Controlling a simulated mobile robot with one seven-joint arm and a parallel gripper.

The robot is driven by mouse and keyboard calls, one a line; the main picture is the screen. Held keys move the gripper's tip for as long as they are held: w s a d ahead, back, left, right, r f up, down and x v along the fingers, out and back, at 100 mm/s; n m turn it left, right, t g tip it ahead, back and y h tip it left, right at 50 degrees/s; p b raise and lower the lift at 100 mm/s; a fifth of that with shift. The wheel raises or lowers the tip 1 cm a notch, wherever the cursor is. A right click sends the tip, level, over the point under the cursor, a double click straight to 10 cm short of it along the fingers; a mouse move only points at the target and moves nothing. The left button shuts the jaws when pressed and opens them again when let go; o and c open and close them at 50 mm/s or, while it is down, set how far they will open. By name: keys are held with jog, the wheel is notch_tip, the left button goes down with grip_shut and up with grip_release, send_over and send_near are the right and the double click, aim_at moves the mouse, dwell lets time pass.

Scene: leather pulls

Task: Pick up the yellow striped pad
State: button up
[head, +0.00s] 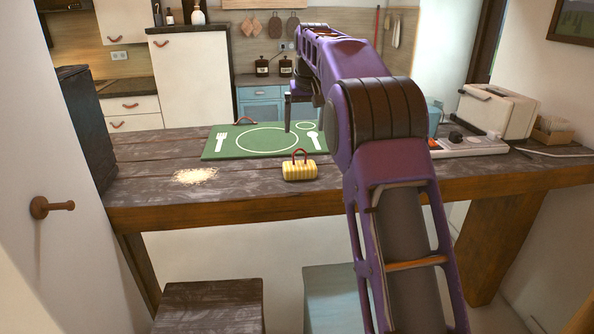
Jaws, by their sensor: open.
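The yellow striped pad (299,172) sits on the dark wooden table near its front edge, with a red loop handle on top. My gripper (288,127) points down above the green place mat, behind the pad in the picture. It is open and apart from the pad. My purple arm passes to the right of the pad and hides part of my gripper and of the table behind it.
A green mat (222,152) with printed plate and cutlery lies behind the pad. Pale crumbs (195,176) lie to the left. A power strip (470,146) and a toaster (497,111) stand at the right. A dark box (86,125) stands at the left end. Two stools (212,303) are in front.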

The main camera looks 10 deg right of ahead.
aim_at(300, 149)
jog(key=x, duration=0.6)
jog(key=shift+w+f, duration=0.2)
jog(key=shift+w+x, duration=0.2)
jog(key=shift+x, duration=1.25)
jog(key=shift+w+x, duration=0.25)
jog(key=shift+x, duration=1.2)
jog(key=shift+a+r, duration=0.15)
jog(key=shift+r, duration=0.05)
grip_shut()
